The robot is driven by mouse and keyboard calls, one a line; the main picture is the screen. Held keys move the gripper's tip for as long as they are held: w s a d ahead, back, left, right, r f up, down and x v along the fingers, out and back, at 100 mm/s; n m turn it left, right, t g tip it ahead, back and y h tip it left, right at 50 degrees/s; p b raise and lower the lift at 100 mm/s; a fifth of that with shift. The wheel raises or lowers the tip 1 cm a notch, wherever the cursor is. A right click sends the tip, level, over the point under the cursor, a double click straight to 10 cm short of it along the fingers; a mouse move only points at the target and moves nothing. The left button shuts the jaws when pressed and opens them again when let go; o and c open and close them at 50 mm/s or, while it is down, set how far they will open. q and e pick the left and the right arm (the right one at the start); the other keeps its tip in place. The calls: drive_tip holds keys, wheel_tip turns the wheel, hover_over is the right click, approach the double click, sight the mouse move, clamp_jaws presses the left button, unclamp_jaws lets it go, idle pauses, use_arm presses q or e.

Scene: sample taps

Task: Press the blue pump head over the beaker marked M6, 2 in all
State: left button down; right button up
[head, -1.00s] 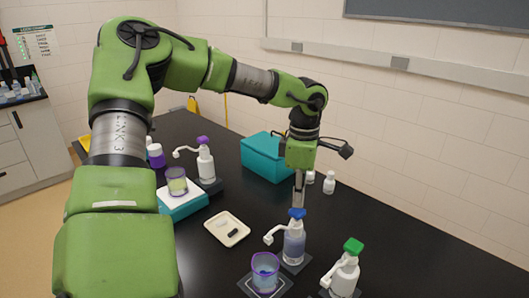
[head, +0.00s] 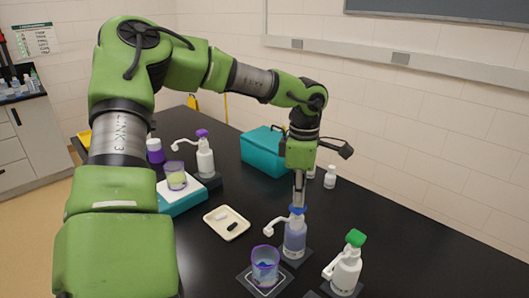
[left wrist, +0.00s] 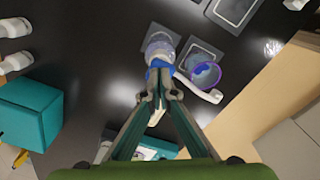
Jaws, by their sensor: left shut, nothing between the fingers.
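The blue pump head (head: 298,210) tops a clear bottle of bluish liquid (head: 295,238), with a white spout pointing left. My left gripper (head: 299,203) is shut and empty, pointing straight down with its fingertips at the top of the blue head. In the left wrist view the fingertips (left wrist: 157,94) overlap the blue head (left wrist: 160,69); whether the head is pressed down I cannot tell. A purple-rimmed beaker (head: 265,267) with some blue liquid stands on a dark mat below the spout; it also shows in the left wrist view (left wrist: 205,74). Its marking is not legible. My right gripper is not in view.
A green-headed pump bottle (head: 346,270) stands close at right. A cream tray (head: 213,231) lies to the left. Behind are a purple-headed pump bottle (head: 205,160), a beaker (head: 176,177) on a teal-sided stand, a teal box (head: 264,155) and small white bottles (head: 330,178).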

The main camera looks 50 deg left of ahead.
use_arm(q)
drive_tip(key=shift+r+p, duration=0.7)
drive_tip(key=shift+r, duration=0.8)
drive_tip(key=shift+r, duration=0.1)
drive_tip(key=shift+r+p, duration=1.75)
drive_tip(key=shift+r, duration=1.15)
